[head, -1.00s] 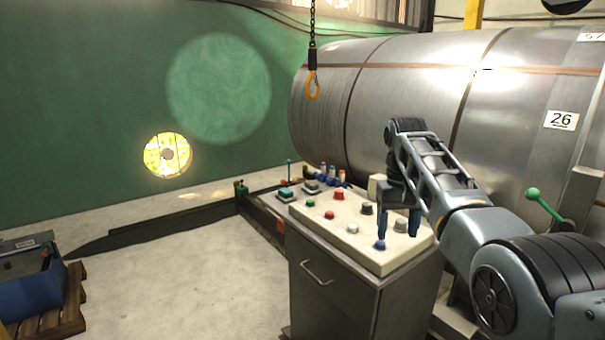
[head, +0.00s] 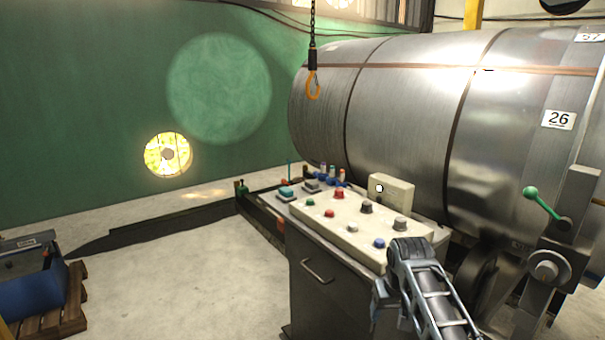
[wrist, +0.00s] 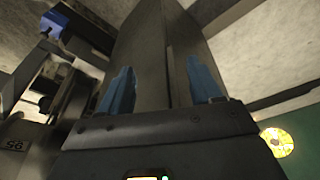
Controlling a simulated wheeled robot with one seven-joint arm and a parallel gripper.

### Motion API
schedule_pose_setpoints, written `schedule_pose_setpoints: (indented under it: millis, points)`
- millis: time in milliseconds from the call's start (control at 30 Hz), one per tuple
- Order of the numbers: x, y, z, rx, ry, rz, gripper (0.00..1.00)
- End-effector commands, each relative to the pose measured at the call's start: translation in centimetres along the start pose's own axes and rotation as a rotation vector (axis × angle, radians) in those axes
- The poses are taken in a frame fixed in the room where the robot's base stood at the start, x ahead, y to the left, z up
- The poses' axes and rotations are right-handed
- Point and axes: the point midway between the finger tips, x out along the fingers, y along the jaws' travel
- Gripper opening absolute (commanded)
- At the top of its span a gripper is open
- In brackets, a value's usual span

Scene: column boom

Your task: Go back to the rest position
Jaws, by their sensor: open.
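My gripper shows in the wrist view (wrist: 158,72) with two blue fingers spread apart and nothing between them. A grey panel, which looks like the cabinet's, lies beyond the fingers. In the head view my arm reaches in at the lower right, and the gripper hangs at the near right corner of the control cabinet (head: 330,285). Its fingertips are mostly hidden there. The cream control panel (head: 322,228) on top carries several coloured buttons and knobs, including a blue button (head: 379,243) close to my wrist.
A large metal cylinder (head: 405,115) fills the back right. A green-knobbed lever (head: 540,203) stands at the right. A blue bin (head: 30,295) sits on a pallet at lower left. The floor (head: 170,275) left of the cabinet is clear.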

Motion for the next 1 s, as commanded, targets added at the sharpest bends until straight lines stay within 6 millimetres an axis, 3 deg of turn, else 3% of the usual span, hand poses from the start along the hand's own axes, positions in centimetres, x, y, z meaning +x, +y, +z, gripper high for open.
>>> schedule_pose_setpoints:
  millis: [33,200,467,633,767,1000]
  points:
    - [1.9,-0.1,2.1,0.000,0.022,-0.002,0.64]
    - [6.1,-0.5,7.8,0.002,0.120,-0.009,0.64]
    - [9.4,-0.9,17.3,0.008,0.271,-0.016,0.64]
    - [9.5,-1.1,23.7,0.014,0.368,-0.019,0.64]
    - [8.4,-1.1,28.4,0.018,0.443,-0.019,0.64]
    - [4.0,-1.1,36.6,0.026,0.581,-0.017,0.64]
